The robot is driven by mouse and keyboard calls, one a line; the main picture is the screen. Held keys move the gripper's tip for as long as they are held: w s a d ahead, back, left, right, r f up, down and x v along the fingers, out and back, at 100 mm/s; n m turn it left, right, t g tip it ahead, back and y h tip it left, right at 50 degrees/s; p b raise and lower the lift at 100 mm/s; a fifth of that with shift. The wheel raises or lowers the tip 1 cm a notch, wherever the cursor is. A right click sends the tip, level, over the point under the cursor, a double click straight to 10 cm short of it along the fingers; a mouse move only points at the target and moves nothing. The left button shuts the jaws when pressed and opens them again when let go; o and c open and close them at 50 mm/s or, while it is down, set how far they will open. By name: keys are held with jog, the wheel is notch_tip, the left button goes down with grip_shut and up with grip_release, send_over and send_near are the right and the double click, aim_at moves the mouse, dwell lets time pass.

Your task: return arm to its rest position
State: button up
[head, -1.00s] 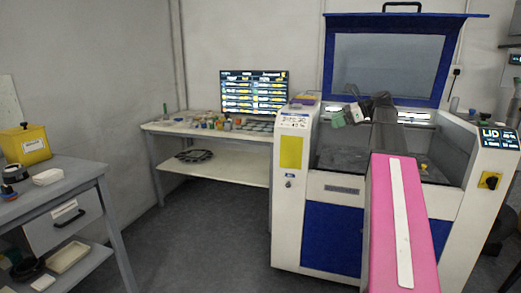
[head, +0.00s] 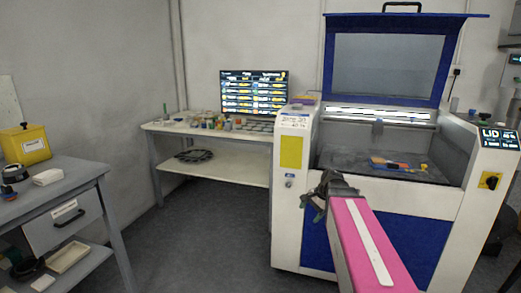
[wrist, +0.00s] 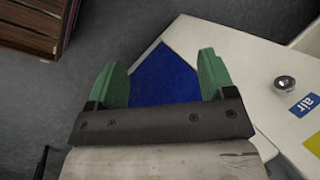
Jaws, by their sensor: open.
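The blue panel (wrist: 165,75) and white front of the machine show beyond the fingers. My pink arm link reaches up from the bottom of the head view. The printer's blue-framed lid (head: 388,60) stands raised.
An orange and blue piece (head: 385,163) and a small yellow piece (head: 423,168) lie inside the printer. A white table (head: 215,134) with small parts and a monitor (head: 254,91) stands left of it. A grey bench (head: 58,180) is at far left. Open floor lies between.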

jog(key=s+a+f+n+g+h, duration=0.1)
jog(key=s+f+n+h, duration=0.3)
jog(key=s+f+n, duration=0.5)
notch_tip(320, 180, down, 4)
jog(key=shift+s+a+f, duration=0.1)
jog(key=shift+s+a, duration=0.2)
jog(key=shift+s, duration=0.55)
